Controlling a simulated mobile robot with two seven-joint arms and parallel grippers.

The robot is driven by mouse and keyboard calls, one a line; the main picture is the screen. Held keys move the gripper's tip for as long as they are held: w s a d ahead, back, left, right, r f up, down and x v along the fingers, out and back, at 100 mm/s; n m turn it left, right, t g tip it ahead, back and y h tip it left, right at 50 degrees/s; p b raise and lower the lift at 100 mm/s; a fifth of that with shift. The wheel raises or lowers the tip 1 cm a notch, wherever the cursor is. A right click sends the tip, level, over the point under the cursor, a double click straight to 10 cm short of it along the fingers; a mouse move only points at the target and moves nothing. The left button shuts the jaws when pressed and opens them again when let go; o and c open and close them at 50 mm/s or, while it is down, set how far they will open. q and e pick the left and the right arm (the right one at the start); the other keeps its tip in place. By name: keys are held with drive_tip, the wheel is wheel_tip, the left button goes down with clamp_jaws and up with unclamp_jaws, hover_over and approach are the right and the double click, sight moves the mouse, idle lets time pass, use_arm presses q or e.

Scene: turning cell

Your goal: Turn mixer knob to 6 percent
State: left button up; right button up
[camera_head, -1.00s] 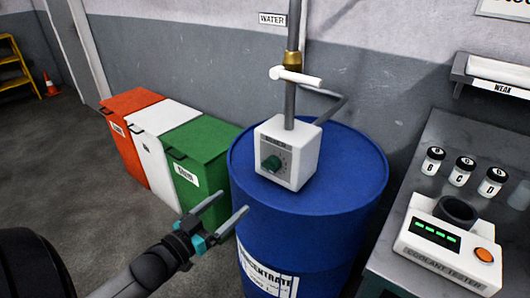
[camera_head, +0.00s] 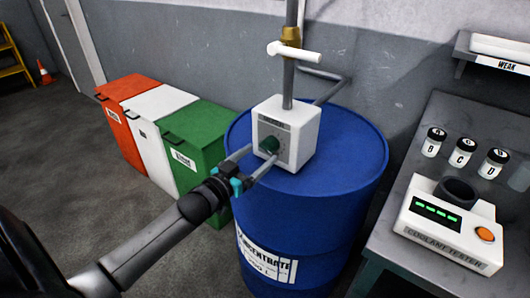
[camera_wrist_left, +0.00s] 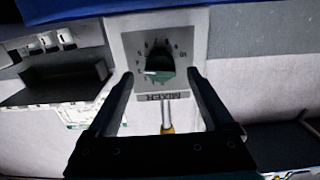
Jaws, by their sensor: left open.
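In the left wrist view, the knob (camera_wrist_left: 159,68) sits between and just beyond the fingertips (camera_wrist_left: 160,76). The dial and the mixer label look upside down there. A pale pointer mark on the knob points to the left among the low dial numbers; the exact reading is too small to tell. The right gripper is not in view.
A pipe with a white handle (camera_head: 292,51) rises behind the box. Orange, white and green bins (camera_head: 194,142) stand left of the drum. At right, a bench (camera_head: 385,245) holds a coolant tester (camera_head: 450,222) and several small bottles (camera_head: 463,152). Open floor lies at left.

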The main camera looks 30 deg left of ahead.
sight(265, 150)
use_arm(q)
drive_tip(key=shift+w, duration=1.05)
drive_tip(key=shift+w+d+b, duration=0.1)
drive_tip(key=shift+w+b, duration=0.2)
drive_tip(key=shift+w, duration=0.4)
